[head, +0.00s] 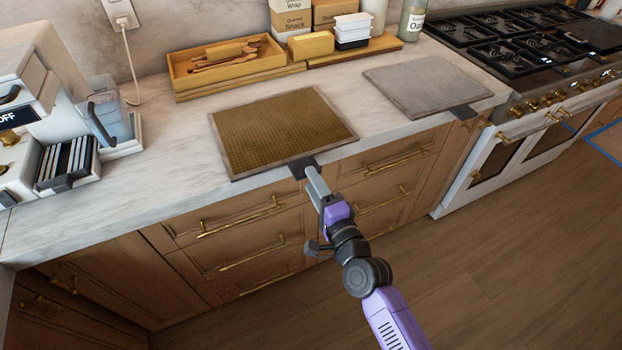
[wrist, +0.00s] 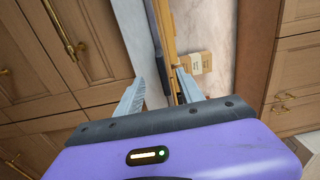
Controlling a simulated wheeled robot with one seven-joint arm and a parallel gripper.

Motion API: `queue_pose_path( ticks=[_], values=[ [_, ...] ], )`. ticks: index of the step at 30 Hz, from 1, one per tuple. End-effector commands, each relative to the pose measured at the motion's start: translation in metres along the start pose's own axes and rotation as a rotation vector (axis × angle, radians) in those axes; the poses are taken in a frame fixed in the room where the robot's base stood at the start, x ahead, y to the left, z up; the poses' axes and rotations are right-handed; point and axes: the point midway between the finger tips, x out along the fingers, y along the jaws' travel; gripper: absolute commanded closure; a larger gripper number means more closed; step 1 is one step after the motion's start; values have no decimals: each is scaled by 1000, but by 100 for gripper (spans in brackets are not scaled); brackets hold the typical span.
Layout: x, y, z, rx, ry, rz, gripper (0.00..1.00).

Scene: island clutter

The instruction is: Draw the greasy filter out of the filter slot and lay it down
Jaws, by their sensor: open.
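The greasy filter (head: 280,130), a flat brown mesh panel with a thin metal frame, lies flat on the marble counter in the head view. Its dark tab (head: 300,168) sticks out past the front counter edge. My gripper (head: 312,174) is at that tab, reaching in from the front. In the wrist view my gripper (wrist: 160,88) has its two fingers spread apart. Nothing is clearly held between them, and I cannot tell whether a finger touches the tab. A grey, clean-looking filter (head: 425,86) with a dark tab lies farther right. The filter slot is not recognisable in either view.
A wooden tray (head: 181,82) with wooden utensils stands behind the greasy filter, beside several boxes and a jar (head: 411,22). A white appliance (head: 60,110) is at left, the stove (head: 520,60) at right. Bare counter (head: 170,165) lies left of the greasy filter. Drawer handles project below.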

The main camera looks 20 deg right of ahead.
Motion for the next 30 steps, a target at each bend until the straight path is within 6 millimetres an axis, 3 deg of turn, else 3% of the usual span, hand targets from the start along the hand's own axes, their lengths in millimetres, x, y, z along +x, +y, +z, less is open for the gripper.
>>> queue_pose_path(
  ticks=[15,30],
  values=[
    [-27,0,0,0,0,-1,55],
    [-28,0,0,0,0,-1,55]
  ],
)
